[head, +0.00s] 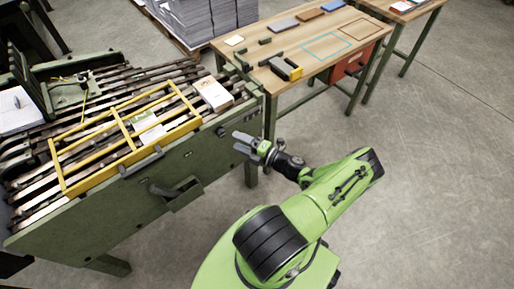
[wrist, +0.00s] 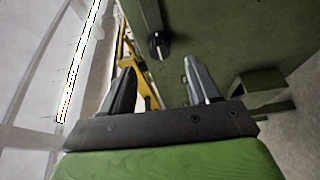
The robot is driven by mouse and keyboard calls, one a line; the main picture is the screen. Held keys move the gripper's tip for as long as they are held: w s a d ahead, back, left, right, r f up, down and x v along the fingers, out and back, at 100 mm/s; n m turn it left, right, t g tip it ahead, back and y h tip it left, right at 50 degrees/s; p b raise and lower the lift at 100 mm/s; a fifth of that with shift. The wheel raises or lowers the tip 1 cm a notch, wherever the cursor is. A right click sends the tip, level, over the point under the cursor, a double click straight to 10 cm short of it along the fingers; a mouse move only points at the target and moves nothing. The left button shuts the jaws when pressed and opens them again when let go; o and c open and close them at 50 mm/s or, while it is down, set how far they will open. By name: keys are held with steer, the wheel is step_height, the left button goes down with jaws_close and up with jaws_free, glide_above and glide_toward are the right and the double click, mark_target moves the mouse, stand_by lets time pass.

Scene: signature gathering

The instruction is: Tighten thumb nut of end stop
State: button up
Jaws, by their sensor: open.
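My gripper (head: 243,143) is open and empty beside the right end of the green machine's front panel (head: 185,160). In the wrist view its two fingers (wrist: 162,78) stand apart. A dark round knob (wrist: 158,45) on the green panel shows beyond the gap between the fingertips, not touching them. I cannot tell whether this knob is the end stop's thumb nut. A small dark knob (head: 221,131) also shows on the panel in the head view, left of my gripper. The end stop cannot be clearly picked out.
A yellow guard frame (head: 82,182) lies over the machine's bars, with paper stacks (head: 212,94) among them. A green bracket (head: 178,193) juts from the panel. A wooden workbench (head: 330,22) stands behind. The floor (head: 430,170) at right is clear.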

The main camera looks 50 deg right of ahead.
steer(key=s+d, duration=0.1)
steer(key=s, duration=0.8)
steer(key=shift+s+p, duration=0.3)
steer(key=shift+s, duration=0.1)
